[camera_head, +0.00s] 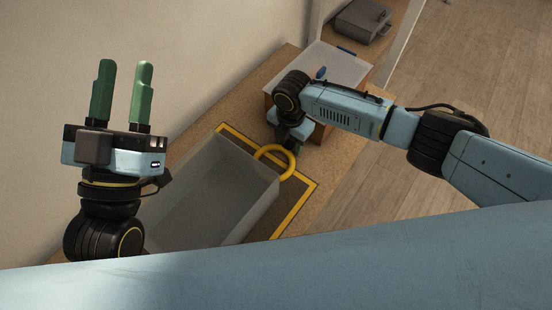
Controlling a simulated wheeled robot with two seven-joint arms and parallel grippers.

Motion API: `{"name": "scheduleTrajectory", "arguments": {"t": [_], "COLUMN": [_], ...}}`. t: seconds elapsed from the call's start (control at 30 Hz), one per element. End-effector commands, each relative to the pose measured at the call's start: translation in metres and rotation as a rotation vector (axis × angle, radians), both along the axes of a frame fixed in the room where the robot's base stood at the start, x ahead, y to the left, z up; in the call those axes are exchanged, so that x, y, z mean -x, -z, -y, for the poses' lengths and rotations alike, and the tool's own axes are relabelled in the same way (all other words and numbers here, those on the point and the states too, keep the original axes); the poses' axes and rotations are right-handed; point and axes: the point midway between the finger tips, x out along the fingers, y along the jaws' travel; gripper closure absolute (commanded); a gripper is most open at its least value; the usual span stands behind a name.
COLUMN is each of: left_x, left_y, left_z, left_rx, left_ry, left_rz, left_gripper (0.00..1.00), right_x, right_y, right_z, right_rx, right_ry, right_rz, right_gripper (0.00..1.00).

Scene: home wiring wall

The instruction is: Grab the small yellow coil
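The small yellow coil (258,151) is a ring at the far right corner of a grey open bin, overlapping its rim in the picture. I cannot tell whether it rests on the rim or is held above it. My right gripper (288,144) points down at the coil's far side, touching or nearly touching it. Its fingertips are mostly hidden by its own body and the coil, so its grip is unclear. My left gripper (125,65) is raised at the left with its green fingers upright, apart and empty, away from the coil.
The grey bin (272,193) stands on a brown surface within a yellow-marked border (300,207). A pale-topped box (335,66) stands behind my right arm. A grey case (363,20) lies farther back. A wall bounds the left; wooden floor is open at right.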

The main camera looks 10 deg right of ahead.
Motion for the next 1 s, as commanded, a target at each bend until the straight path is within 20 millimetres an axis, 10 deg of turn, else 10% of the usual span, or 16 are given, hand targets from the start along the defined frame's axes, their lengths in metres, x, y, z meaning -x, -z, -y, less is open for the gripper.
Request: {"name": "scheduleTrajectory", "arguments": {"t": [0.37,1.0], "left_x": [0.0,-0.008], "left_y": [0.001,0.013], "left_z": [0.0,0.0], "left_rx": [-0.001,-0.036], "left_ry": [0.0,-0.005], "left_rz": [-0.003,-0.108], "left_gripper": [0.64,0.64], "right_x": [0.0,-0.001], "right_y": [0.0,-0.013], "right_z": [0.0,0.0], "right_rx": [0.0,0.0], "right_ry": [0.0,0.0], "right_rz": [0.0,0.0], "right_gripper": [0.99,1.0]}}
